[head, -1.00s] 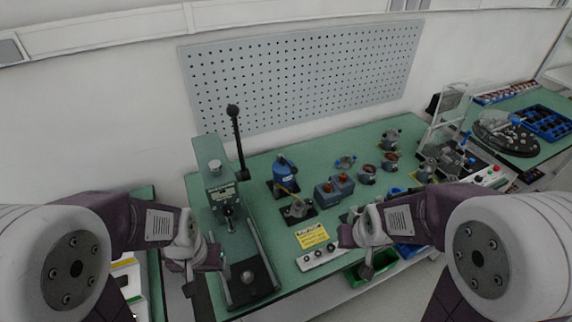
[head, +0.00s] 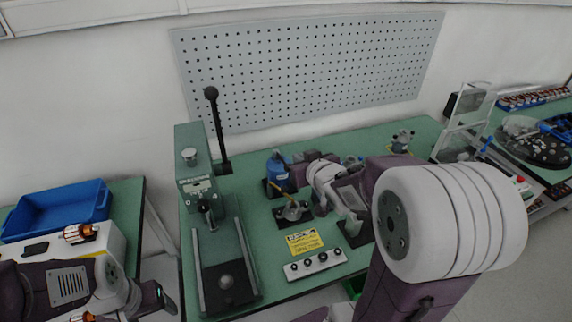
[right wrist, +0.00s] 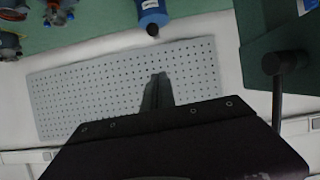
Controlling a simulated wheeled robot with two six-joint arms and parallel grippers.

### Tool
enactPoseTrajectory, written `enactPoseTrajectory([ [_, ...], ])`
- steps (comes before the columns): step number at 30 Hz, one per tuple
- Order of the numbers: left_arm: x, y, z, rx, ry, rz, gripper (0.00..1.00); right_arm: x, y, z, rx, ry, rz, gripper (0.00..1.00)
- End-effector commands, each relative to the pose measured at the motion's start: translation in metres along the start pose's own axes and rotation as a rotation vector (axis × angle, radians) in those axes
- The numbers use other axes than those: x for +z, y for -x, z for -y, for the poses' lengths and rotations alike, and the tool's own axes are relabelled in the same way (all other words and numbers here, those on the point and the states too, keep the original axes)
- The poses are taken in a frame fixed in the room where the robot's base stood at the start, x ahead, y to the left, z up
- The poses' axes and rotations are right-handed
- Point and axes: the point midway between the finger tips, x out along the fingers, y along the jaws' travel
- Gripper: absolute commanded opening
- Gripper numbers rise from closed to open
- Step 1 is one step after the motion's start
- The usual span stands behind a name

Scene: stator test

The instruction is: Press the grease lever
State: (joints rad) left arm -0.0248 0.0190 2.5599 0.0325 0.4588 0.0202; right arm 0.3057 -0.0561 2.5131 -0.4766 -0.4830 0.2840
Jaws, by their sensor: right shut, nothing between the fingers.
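The blue grease dispenser (head: 278,172) stands on the green bench, right of the press; a yellow-orange lever (head: 274,187) shows low on its front. Its blue body and dark tip also show at the top of the right wrist view (right wrist: 152,14). My right gripper (head: 298,174) is beside the dispenser on its right, partly hidden by my wrist; contact with the lever cannot be told. In the right wrist view its dark fingers (right wrist: 157,90) are together and empty, against the pegboard. My left gripper (head: 158,298) is at the lower left; its finger gap is unclear.
A press (head: 195,180) with an upright black-knobbed handle (head: 212,95) stands left of the dispenser. A yellow label (head: 304,242) and button box (head: 315,263) lie in front. A blue bin (head: 58,210) and copper-wound stator (head: 80,233) are at the left.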

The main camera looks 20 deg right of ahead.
Motion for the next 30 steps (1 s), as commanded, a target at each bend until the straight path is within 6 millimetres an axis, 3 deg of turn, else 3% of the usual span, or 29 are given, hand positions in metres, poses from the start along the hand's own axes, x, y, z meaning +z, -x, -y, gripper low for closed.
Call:
enactPoseTrajectory([
  [5,0.000,-0.001,0.000,0.000,0.000,0.000,0.70,0.001,-0.003,0.000,-0.001,0.000,0.002,0.00],
  [8,0.000,-0.003,0.000,0.000,0.000,0.000,0.70,0.002,-0.015,0.000,-0.001,-0.001,0.003,0.00],
  [20,0.000,-0.003,0.000,0.000,0.000,0.000,0.70,0.001,-0.100,0.001,-0.001,0.000,0.004,0.00],
  [21,0.001,-0.005,0.000,0.000,0.000,0.000,0.70,0.007,-0.104,0.001,-0.001,-0.001,0.006,0.00],
  [25,0.001,-0.007,0.000,0.000,0.000,0.000,0.70,0.028,-0.107,0.000,0.000,-0.002,0.006,0.00],
  [30,0.001,-0.007,0.000,0.000,0.000,0.000,0.70,0.038,-0.110,0.001,-0.001,0.000,0.003,0.00],
])
